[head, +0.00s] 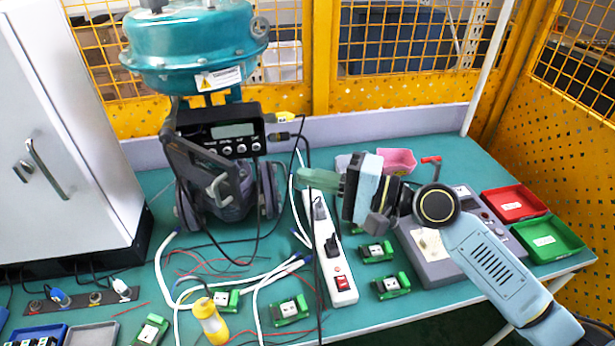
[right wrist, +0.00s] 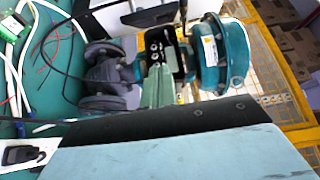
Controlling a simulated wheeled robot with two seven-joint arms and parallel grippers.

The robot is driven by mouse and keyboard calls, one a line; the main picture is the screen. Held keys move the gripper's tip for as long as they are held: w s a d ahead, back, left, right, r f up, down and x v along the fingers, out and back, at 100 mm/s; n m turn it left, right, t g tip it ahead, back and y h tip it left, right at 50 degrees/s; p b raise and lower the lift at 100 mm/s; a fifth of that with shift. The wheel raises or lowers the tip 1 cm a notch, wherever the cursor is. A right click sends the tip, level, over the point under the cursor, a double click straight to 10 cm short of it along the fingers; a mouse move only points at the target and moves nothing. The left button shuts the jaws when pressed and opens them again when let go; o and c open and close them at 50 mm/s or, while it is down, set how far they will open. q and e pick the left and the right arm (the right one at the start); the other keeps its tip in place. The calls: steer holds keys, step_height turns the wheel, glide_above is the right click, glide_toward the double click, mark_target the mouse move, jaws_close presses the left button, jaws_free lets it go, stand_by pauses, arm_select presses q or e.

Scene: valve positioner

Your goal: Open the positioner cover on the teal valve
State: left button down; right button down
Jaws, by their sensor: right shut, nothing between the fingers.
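The teal valve (head: 195,45) stands at the back left of the bench, its round teal top above a dark body. The black positioner (head: 232,131) is mounted on its front, with its display and buttons exposed. The dark positioner cover (head: 190,160), with a grey handle (head: 217,187), hangs tilted below and in front of the positioner's face, swung away from it. My right gripper (head: 305,180) is shut and empty, to the right of the valve and apart from the cover. Its pale green fingers (right wrist: 158,88) point toward the valve in the right wrist view. My left gripper is not in view.
A white cabinet (head: 70,130) stands at the left. A power strip (head: 340,285), loose cables and several green modules (head: 290,309) lie on the bench in front. A grey control box (head: 440,250) and red (head: 514,203) and green trays (head: 545,240) are at the right.

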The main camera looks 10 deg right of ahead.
steer(key=w+a+p, duration=0.1)
steer(key=a+p, duration=0.2)
steer(key=a, duration=0.6)
steer(key=shift+w, duration=0.1)
steer(key=shift+a, duration=0.1)
